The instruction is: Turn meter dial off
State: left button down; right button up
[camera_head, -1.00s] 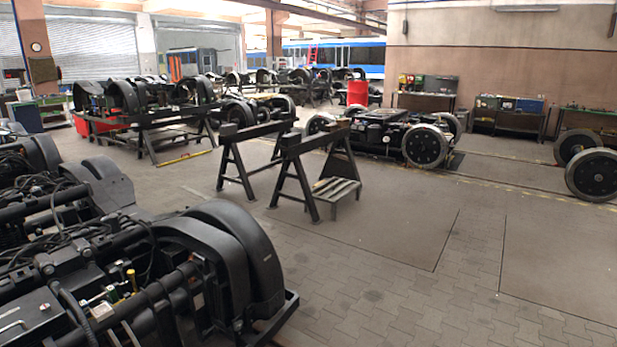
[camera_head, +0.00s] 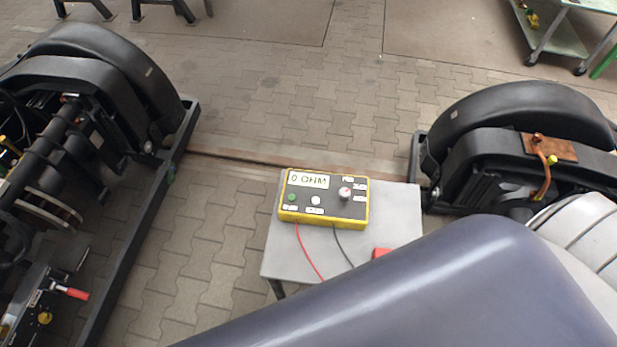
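A yellow and black meter (camera_head: 325,208) lies on a small grey table (camera_head: 397,203) near the middle of the view. Its display (camera_head: 308,180) reads "0 OHM". The meter's dial (camera_head: 345,194) is a small round knob on the right side of its face, with white labels around it. Which label the dial points to is too small to tell. A red lead (camera_head: 306,250) and a black lead (camera_head: 343,245) run from the meter's front edge. A large dark rounded surface at the lower right hides part of the table. Neither gripper shows.
Black bogies stand on both sides, one at the left (camera_head: 110,75) and one at the right (camera_head: 520,110). A red object (camera_head: 381,253) sits at the table's front. Paved floor (camera_head: 290,100) is free behind the table. A wheeled cart (camera_head: 552,40) stands at the upper right.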

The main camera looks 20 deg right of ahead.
aim_at(344, 193)
jog(key=z, duration=0.9)
